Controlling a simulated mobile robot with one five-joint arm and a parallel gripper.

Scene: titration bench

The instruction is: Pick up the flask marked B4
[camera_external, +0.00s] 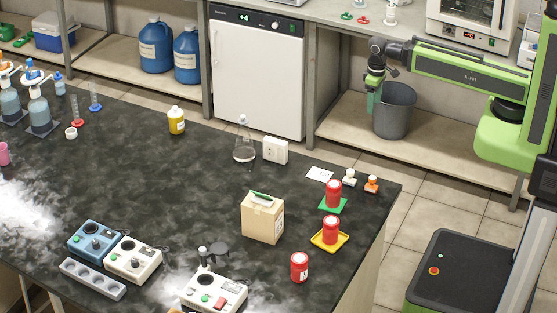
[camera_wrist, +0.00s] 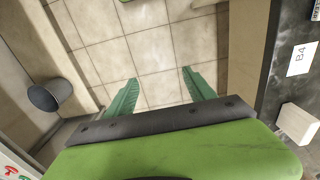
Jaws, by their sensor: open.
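One clear conical flask (camera_external: 243,147) with some clear liquid stands upright on the dark bench, left of a white socket box (camera_external: 275,151). I cannot read any mark on the flask. A white card (camera_external: 319,174) lies flat on the bench to the right of that box; in the wrist view the card (camera_wrist: 301,58) reads B4. No flask stands on the card. My gripper (camera_external: 374,108) hangs beyond the bench's far right edge, well to the right of the flask. In the wrist view my gripper (camera_wrist: 160,82) is open and empty above the tiled floor.
Red canisters (camera_external: 333,193) stand on and near green and yellow pads at the bench's right. A cardboard box (camera_external: 262,218) and a yellow bottle (camera_external: 177,120) are on the bench. A grey bin (camera_external: 395,110) stands near my gripper. Bench around the flask's left is clear.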

